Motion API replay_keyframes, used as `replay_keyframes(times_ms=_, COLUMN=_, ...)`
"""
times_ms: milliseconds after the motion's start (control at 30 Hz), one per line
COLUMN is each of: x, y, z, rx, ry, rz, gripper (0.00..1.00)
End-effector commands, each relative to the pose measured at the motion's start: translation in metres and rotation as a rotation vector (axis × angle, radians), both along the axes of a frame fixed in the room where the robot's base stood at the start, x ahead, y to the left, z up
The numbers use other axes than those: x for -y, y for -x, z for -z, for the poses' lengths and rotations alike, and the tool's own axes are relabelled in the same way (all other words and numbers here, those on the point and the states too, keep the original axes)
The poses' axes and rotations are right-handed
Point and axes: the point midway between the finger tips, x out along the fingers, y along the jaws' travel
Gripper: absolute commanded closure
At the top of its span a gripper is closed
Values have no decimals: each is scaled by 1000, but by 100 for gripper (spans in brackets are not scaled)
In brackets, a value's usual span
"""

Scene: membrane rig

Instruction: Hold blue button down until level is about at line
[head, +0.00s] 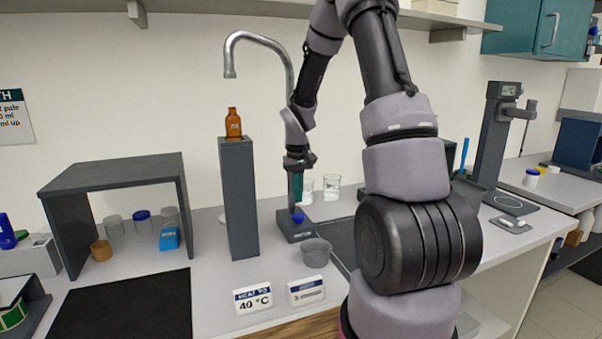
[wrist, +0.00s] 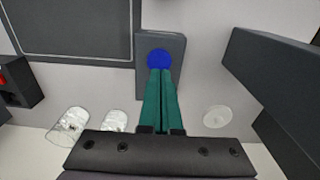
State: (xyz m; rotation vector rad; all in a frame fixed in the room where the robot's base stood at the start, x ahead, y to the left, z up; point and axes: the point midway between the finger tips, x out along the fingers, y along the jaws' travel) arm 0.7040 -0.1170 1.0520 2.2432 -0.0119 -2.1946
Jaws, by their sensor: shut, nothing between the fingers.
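The blue button (head: 298,218) sits on a small dark base (head: 296,236) on the bench. It also shows in the wrist view (wrist: 158,57), just beyond my fingertips. My gripper (head: 297,203) points down with its teal fingers shut and empty. Its tips (wrist: 160,71) are at the near edge of the button in the wrist view. Whether they touch or press it I cannot tell. A tall curved metal tap (head: 260,37) rises behind the base. I cannot make out a liquid level or a marked line in either view.
A dark grey pillar with an amber bottle (head: 233,124) stands left of the button. A grey cup (head: 316,254) is in front of the base. Clear beakers (head: 332,187) stand behind. Label cards (head: 253,299) lie near the front edge. A dark shelf unit (head: 116,173) is at left.

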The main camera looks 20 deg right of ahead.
Motion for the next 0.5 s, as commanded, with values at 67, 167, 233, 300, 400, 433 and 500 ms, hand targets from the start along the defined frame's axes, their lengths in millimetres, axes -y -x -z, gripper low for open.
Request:
replay_keyframes(times_ms=67, x=0, y=-1, z=-22, rx=7, ry=0, rz=1, gripper=100)
replay_keyframes(times_ms=167, x=0, y=-1, z=-44, rx=6, ry=0, rz=1, gripper=100)
replay_keyframes(times_ms=233, x=0, y=-1, z=-57, rx=7, ry=0, rz=0, gripper=100)
replay_keyframes(times_ms=300, x=-1, y=-1, z=-67, rx=5, ry=0, rz=1, gripper=100)
replay_keyframes(times_ms=400, x=-1, y=-1, z=-77, rx=5, ry=0, rz=0, gripper=100)
replay_keyframes(times_ms=433, x=-1, y=-1, z=-78, rx=4, ry=-1, rz=1, gripper=100)
replay_keyframes(times_ms=500, x=-1, y=-1, z=-81, rx=3, ry=-1, rz=1, gripper=100)
